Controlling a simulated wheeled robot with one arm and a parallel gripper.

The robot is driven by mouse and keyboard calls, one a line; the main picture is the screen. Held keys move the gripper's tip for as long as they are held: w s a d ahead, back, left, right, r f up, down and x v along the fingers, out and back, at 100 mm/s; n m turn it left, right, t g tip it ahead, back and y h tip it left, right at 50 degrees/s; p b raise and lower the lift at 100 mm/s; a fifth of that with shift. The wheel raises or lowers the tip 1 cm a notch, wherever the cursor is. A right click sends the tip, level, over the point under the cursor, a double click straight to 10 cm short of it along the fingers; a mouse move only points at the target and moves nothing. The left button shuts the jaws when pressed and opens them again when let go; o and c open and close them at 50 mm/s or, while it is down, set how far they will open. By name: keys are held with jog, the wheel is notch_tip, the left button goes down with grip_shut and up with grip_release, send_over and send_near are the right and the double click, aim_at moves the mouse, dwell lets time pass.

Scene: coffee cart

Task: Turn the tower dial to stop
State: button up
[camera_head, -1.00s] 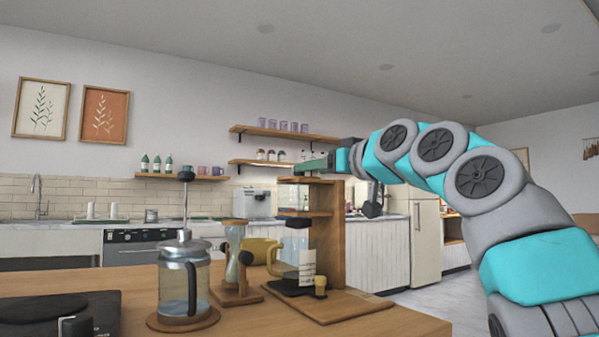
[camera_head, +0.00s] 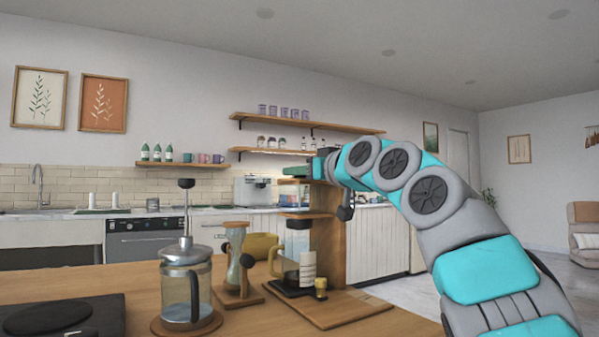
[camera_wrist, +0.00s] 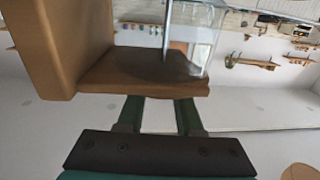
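The wooden coffee tower (camera_head: 331,250) stands on the counter with a carafe (camera_head: 289,272) low in it. A small brass-coloured knob (camera_head: 320,288), which looks like the dial, sits on its base at the front right of the carafe. The knob's setting is too small to read. My gripper (camera_head: 288,172) is at the tower's top, well above the knob. In the wrist view my gripper (camera_wrist: 158,101) has its two green fingers apart with nothing between them, close to a wooden shelf (camera_wrist: 140,72) and a glass vessel (camera_wrist: 197,42). The knob is not visible there.
A French press (camera_head: 186,285) and a wood-framed hourglass-shaped glass (camera_head: 235,265) stand left of the tower. A yellow vessel (camera_head: 258,246) is behind. A black flat device (camera_head: 60,317) lies at the front left. The counter's front right is clear.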

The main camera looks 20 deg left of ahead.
grip_shut()
jog(key=shift+r+g, duration=0.1)
jog(key=shift+g, duration=0.2)
jog(key=shift+s+r+n+g+y, duration=0.1)
jog(key=shift+r+n+g+y, duration=0.05)
jog(key=shift+n+g+y, duration=0.4)
jog(key=shift+f+n+g+p, duration=0.2)
jog(key=shift+n+g+p, duration=0.05)
jog(key=shift+p, duration=0.1)
jog(key=o, duration=0.5)
grip_release()
